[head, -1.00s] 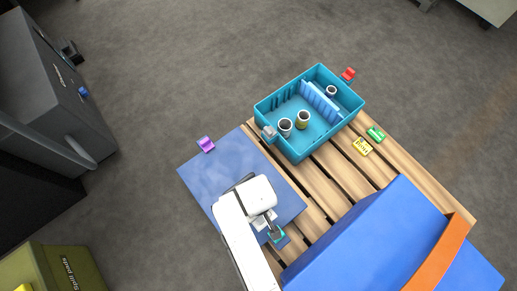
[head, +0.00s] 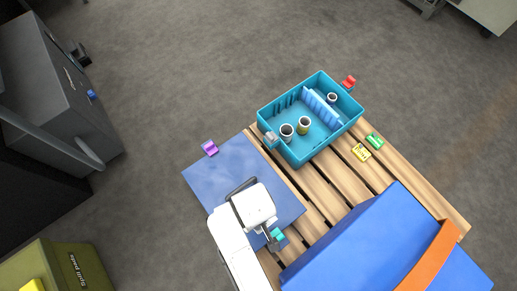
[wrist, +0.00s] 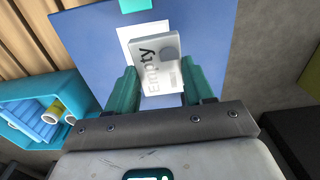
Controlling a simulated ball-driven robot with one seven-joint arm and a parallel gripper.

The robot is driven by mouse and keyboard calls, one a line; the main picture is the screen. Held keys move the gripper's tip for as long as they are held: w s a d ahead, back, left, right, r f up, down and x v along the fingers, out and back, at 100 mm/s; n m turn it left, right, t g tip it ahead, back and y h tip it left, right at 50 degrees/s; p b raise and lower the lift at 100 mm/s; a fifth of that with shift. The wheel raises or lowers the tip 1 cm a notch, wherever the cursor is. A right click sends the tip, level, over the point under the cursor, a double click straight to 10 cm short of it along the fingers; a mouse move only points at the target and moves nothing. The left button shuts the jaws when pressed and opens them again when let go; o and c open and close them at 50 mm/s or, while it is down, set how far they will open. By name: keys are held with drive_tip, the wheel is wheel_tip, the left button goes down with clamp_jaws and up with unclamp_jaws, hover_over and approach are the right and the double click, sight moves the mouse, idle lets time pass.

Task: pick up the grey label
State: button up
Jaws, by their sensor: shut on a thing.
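The grey label (wrist: 160,65), a small pale card printed "Empty", is in the wrist view between the teal fingers of my gripper (wrist: 158,84). My gripper is shut on it, and the label sticks out past the fingertips. Behind it are a white patch (wrist: 127,38) and the blue mat (wrist: 85,35). In the head view my gripper (head: 273,236) is over the lower right corner of the blue mat (head: 225,172). The label cannot be made out clearly there.
A teal bin (head: 299,158) with cups and a blue rack stands on the slatted wooden top (head: 320,180). Yellow (head: 361,152) and green (head: 374,141) tags lie beside it. A purple clip (head: 210,148) is at the mat's edge. A large blue block (head: 355,240) stands close right of my gripper.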

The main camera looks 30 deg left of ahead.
drive_tip(key=s+d+r+p, duration=0.3)
drive_tip(key=s+r+p, duration=0.2)
drive_tip(key=s, duration=0.6)
wheel_tip(320, 180, up, 3)
drive_tip(key=shift+f, duration=0.1)
drive_tip(key=shift+r+p, duration=1.6)
drive_tip(key=shift+p, duration=0.85)
drive_tip(key=shift+d, duration=0.1)
